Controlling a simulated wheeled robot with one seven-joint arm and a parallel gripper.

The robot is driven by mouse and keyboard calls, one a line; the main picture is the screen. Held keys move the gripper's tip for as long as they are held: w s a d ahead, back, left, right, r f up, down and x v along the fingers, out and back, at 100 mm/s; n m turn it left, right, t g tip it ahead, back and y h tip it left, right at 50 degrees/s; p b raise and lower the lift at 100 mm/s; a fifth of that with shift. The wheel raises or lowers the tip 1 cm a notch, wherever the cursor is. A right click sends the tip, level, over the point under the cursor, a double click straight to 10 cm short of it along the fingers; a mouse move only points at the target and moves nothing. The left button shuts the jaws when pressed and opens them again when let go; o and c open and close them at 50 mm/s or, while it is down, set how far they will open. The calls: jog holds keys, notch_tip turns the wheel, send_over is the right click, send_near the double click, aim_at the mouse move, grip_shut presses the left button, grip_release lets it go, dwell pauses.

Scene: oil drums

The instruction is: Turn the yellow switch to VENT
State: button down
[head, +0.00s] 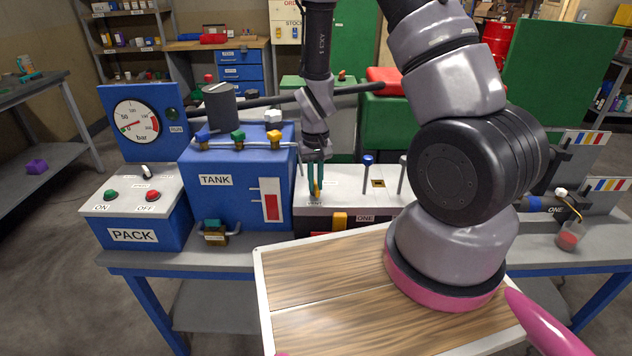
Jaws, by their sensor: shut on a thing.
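The yellow switch (317,189) is a small upright lever on the pale top of the box in the middle of the bench. My gripper (315,184) points down at it, its green fingers shut on the switch and hiding much of it. A small label (315,203), which seems to read VENT, sits just in front of the switch. I cannot tell exactly which way the switch points.
The blue TANK box (234,208) with coloured valves stands close left of my gripper. The blue PACK box (135,221) and a pressure gauge (135,115) are further left. A blue-topped lever (368,162) stands to the right. A blue-framed bench (200,262) carries these.

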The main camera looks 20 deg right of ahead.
jog(key=shift+w+m, duration=0.1)
jog(key=shift+m, duration=1.1)
jog(key=c, duration=0.9)
grip_release()
notch_tip(320, 180, up, 11)
jog(key=shift+f, duration=0.1)
